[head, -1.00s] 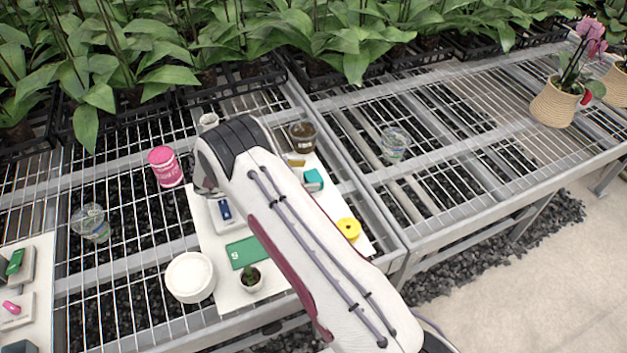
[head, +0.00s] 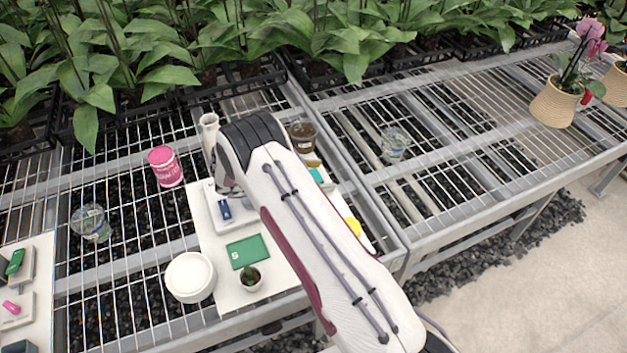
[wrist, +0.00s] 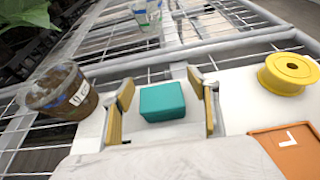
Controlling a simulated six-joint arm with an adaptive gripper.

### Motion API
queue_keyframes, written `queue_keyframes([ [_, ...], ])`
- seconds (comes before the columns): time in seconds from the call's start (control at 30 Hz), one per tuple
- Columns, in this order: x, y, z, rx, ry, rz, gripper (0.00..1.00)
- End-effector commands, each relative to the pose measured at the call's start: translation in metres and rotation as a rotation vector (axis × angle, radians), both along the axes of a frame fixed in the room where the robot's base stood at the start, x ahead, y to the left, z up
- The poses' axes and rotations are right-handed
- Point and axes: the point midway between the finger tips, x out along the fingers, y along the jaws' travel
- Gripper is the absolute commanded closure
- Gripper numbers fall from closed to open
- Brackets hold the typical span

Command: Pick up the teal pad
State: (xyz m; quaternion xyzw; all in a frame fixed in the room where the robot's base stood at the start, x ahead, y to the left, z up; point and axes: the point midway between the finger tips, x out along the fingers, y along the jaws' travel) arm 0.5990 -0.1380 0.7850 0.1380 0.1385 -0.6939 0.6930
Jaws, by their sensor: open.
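The teal pad (wrist: 162,101) is a small block on a white board, seen in the wrist view. It lies between the two yellow-lined fingers of my open gripper (wrist: 163,90), with white board showing on both sides and no finger touching it. How high the fingertips are above the board is hard to tell. In the head view only part of the teal pad (head: 317,175) shows beside my arm, which hides the rest and my fingers.
A yellow spool (wrist: 289,74) and an orange card (wrist: 291,148) lie to the right. A brown-filled cup (wrist: 60,92) stands to the left. The green card (head: 247,252), small potted plant (head: 250,278) and white round container (head: 190,277) are nearer the front.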

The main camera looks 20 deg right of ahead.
Motion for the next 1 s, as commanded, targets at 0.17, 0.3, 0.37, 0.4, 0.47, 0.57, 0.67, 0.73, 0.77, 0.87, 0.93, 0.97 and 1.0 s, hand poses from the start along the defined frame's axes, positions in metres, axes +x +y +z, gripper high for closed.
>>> queue_keyframes([
  [0.17,0.0001,0.0003,0.0001,0.000,0.000,0.000,0.40],
  [0.3,0.0002,0.0004,0.0002,0.000,0.000,0.001,0.40],
  [0.37,0.0002,0.0004,0.0003,0.000,0.000,0.001,0.43],
  [0.4,0.0002,0.0004,0.0003,0.000,0.000,0.001,0.53],
  [0.47,0.0002,0.0004,0.0003,0.000,0.000,0.001,0.69],
  [0.57,0.0002,0.0004,0.0003,0.000,0.000,0.001,0.79],
  [0.67,0.0003,0.0005,0.0004,0.000,0.000,0.001,0.79],
  [0.73,0.0003,0.0005,0.0004,0.000,0.000,0.001,0.79],
  [0.77,0.0003,0.0005,0.0004,0.000,0.000,0.001,0.79],
  [0.87,0.0003,0.0005,0.0009,0.000,0.000,0.001,0.79],
  [0.93,0.0004,0.0005,0.0022,0.000,-0.001,0.001,0.79],
  [0.97,0.0005,0.0005,0.0031,0.000,-0.001,0.001,0.79],
  [1.0,0.0006,0.0006,0.0047,0.000,-0.002,0.000,0.79],
])
